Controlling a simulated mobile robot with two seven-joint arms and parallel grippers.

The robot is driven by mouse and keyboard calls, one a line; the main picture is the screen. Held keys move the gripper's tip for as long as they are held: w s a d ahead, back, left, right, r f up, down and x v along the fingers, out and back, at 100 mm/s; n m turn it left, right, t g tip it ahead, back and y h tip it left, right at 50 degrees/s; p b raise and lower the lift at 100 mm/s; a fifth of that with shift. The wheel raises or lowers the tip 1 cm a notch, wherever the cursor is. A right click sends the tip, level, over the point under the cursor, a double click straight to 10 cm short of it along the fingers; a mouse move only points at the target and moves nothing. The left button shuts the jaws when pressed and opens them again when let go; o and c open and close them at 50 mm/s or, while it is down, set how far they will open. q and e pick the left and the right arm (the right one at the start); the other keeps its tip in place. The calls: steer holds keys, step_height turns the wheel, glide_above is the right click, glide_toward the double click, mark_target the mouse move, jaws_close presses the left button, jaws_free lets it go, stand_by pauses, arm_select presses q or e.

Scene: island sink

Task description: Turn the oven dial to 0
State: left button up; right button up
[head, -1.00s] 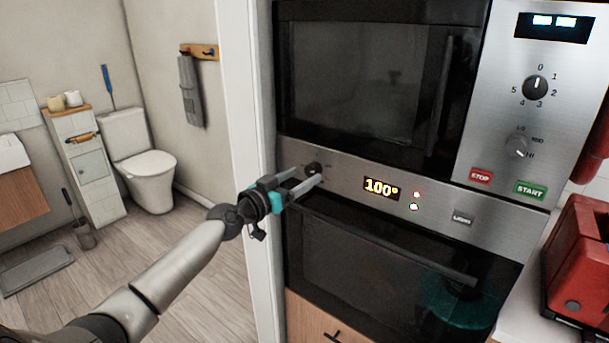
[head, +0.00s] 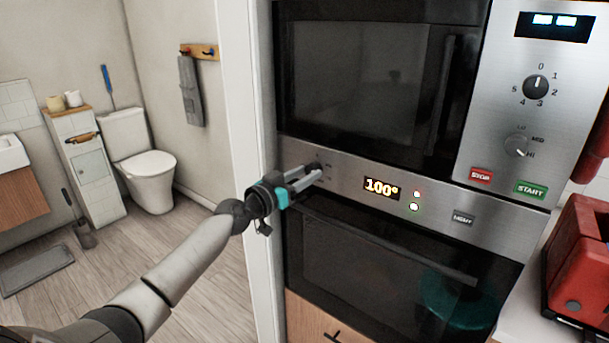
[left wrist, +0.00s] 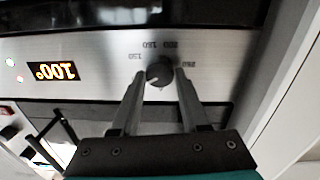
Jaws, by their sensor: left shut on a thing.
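The oven dial (left wrist: 159,74) is a small dark round knob on the steel oven panel (left wrist: 95,112). In the left wrist view the picture is upside down, and printed numbers such as 150 and 180 show around the knob. A light mark shows near the knob's lower edge there. My left gripper (left wrist: 160,76) is shut on the dial, one finger on each side. In the head view my left gripper (head: 317,174) reaches the panel and mostly hides the dial. The oven display (head: 381,188) reads 100°. My right gripper is not in view.
A microwave (head: 365,80) sits above the panel, with its own knobs (head: 536,88) at the right. The oven door (head: 375,260) is shut below. A white door frame (head: 245,150) stands close left of the oven. A red appliance (head: 580,255) is at the right.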

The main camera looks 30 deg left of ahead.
arm_select(q)
jaws_close()
steer(key=shift+n, duration=0.3)
steer(key=n+b, duration=0.1)
steer(key=n, duration=0.2)
steer(key=shift+f, duration=0.1)
steer(key=n, duration=0.4)
steer(key=shift+n, duration=2.3)
